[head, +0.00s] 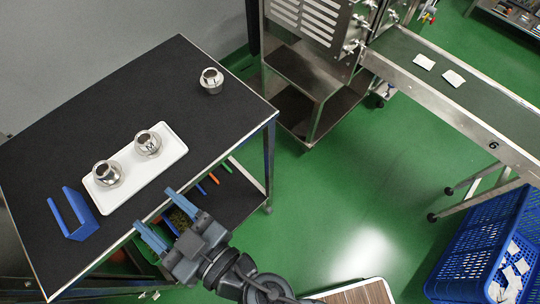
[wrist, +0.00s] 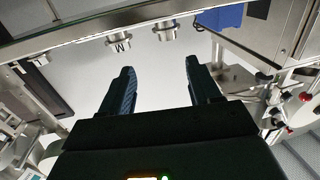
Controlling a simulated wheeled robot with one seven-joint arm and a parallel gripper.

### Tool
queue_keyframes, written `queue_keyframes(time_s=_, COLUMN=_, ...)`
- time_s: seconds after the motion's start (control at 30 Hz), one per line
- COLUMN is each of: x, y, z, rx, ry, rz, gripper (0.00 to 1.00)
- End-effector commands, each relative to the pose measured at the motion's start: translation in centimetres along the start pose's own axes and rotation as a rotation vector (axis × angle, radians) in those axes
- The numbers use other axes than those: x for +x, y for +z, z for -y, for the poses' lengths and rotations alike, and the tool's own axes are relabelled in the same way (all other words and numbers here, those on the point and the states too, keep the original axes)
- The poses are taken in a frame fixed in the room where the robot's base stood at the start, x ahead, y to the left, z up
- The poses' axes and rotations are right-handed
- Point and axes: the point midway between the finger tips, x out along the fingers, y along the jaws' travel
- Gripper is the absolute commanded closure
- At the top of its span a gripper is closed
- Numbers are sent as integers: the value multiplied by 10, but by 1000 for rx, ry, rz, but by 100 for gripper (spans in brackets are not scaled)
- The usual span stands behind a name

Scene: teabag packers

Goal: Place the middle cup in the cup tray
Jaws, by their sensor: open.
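A metal cup marked M (head: 148,144) stands on the white tray (head: 134,181), towards its upper right end. It is the middle one of three cups on the black table. Another metal cup (head: 107,173) stands on the tray to its lower left. A third metal cup (head: 211,80) stands off the tray near the table's upper right. My gripper (head: 153,208) is open and empty near the table's front edge, apart from the tray and cups. In the wrist view, the M cup (wrist: 119,43) shows above and left of the open fingers (wrist: 159,67).
A blue holder (head: 85,231) stands left of the tray on the black table (head: 95,100). Coloured items lie on a shelf below. A metal machine (head: 310,35), a conveyor (head: 480,90) and a blue crate (head: 475,255) stand to the right. The table's upper middle is clear.

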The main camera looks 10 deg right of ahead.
Motion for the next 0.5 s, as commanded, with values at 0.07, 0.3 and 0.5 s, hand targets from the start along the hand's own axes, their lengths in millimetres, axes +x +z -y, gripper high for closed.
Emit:
queue_keyframes(time_s=0.07, x=-23, y=12, z=-22, rx=7, ry=35, rz=35, gripper=38)
queue_keyframes(time_s=0.3, x=-132, y=31, z=-93, rx=43, ry=187, rz=142, gripper=38)
queue_keyframes(time_s=0.5, x=-226, y=16, z=-126, rx=75, ry=343, rz=191, gripper=38)
